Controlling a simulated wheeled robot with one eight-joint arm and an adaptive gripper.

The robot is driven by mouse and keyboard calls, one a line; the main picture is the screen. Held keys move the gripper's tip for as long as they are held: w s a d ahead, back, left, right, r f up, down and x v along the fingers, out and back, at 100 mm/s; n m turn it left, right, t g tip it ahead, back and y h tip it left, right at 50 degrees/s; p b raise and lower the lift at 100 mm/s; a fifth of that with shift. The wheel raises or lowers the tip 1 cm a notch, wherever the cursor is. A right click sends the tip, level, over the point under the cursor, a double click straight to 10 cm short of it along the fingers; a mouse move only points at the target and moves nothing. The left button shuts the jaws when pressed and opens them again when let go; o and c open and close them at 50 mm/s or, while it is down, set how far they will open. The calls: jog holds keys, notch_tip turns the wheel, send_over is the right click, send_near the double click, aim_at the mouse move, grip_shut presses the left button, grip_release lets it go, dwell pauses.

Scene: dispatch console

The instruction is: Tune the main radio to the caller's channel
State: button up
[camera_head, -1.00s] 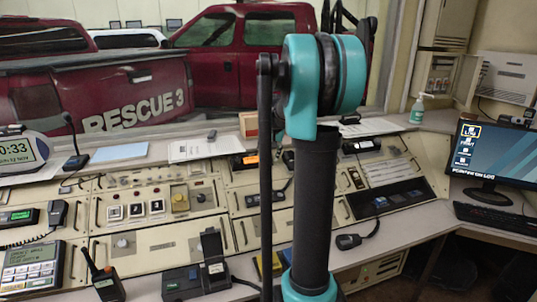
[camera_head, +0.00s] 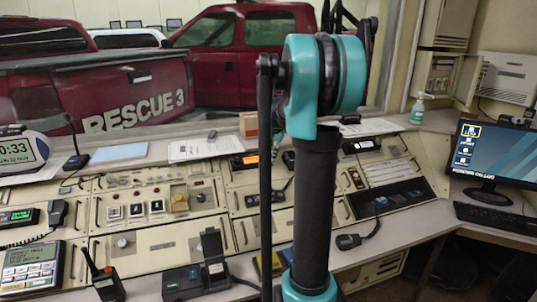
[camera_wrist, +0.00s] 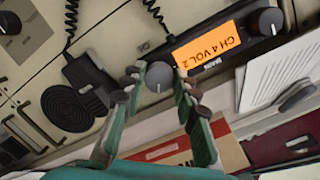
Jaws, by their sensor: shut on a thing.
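The main radio (camera_wrist: 262,45) is a dark box in the wrist view, with an orange display (camera_wrist: 207,42) reading "CH 4 VOL 2". Its label appears to read "MAIN", upside down. A grey round knob (camera_wrist: 159,76) is at its left end, and my gripper (camera_wrist: 158,82) is shut on it, a finger on each side. A second dark knob (camera_wrist: 267,21) is at the other end. In the head view, the radio's orange display (camera_head: 250,160) shows left of my arm; my gripper is hidden there.
In the wrist view, a black microphone with a coiled cord (camera_wrist: 90,78) and a round speaker grille (camera_wrist: 67,108) lie left of the knob. A cardboard box (camera_wrist: 180,150) and white papers (camera_wrist: 275,80) are close to the fingers. The head view shows a monitor (camera_head: 492,158) at right.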

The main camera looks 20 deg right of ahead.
jog(key=m, duration=0.6)
jog(key=shift+y, duration=0.3)
jog(key=m, duration=0.5)
jog(key=shift+t, duration=0.4)
jog(key=shift+m+y, duration=0.3)
jog(key=o, duration=1.1)
jog(key=shift+o, duration=0.2)
jog(key=v, duration=1.2)
